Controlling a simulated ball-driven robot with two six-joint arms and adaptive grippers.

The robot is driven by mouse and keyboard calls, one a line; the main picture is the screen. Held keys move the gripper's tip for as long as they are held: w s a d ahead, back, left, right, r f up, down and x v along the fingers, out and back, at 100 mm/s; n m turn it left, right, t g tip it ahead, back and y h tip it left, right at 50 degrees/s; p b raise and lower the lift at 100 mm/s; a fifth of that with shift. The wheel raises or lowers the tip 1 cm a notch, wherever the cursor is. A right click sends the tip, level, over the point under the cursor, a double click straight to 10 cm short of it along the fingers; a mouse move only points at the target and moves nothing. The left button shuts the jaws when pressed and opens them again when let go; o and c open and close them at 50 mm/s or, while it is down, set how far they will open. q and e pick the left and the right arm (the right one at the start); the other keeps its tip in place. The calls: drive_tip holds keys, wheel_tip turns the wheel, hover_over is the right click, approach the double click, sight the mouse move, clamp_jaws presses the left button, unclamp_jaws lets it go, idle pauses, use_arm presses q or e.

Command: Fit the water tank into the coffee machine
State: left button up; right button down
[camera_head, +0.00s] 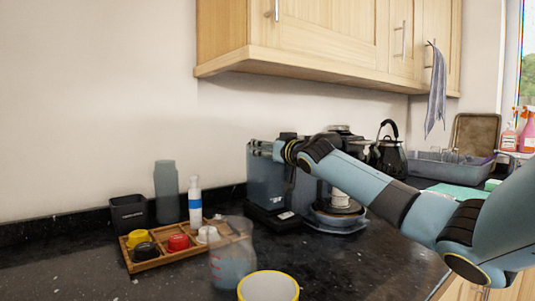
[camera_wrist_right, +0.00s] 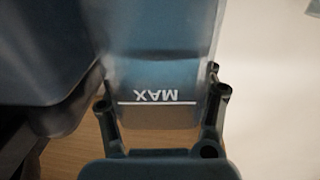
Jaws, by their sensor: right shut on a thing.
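The water tank (camera_head: 264,180) is a tall, translucent blue-grey box at the left side of the dark coffee machine (camera_head: 302,190) on the counter. My right gripper (camera_head: 262,149) is shut on the tank near its top. In the right wrist view the tank (camera_wrist_right: 160,72) shows a white MAX line between the two fingers (camera_wrist_right: 161,110). A dark body, probably the machine, is close on the left there (camera_wrist_right: 45,55). The tank looks upright. I cannot tell whether its bottom is seated. My arm hides part of the machine. My left gripper is not in view.
A wooden tray (camera_head: 150,265) with several coloured pots, a clear jug (camera_head: 232,262) and a yellow-rimmed bowl (camera_head: 268,287) stand in front. Stacked dishes (camera_head: 336,222) and a kettle (camera_head: 390,158) are to the machine's right. Cupboards (camera_head: 320,40) hang above.

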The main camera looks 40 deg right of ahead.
drive_tip(key=shift+f, duration=0.4)
drive_tip(key=shift+c, duration=1.7)
unclamp_jaws()
drive_tip(key=shift+f, duration=0.1)
drive_tip(key=v, duration=1.2)
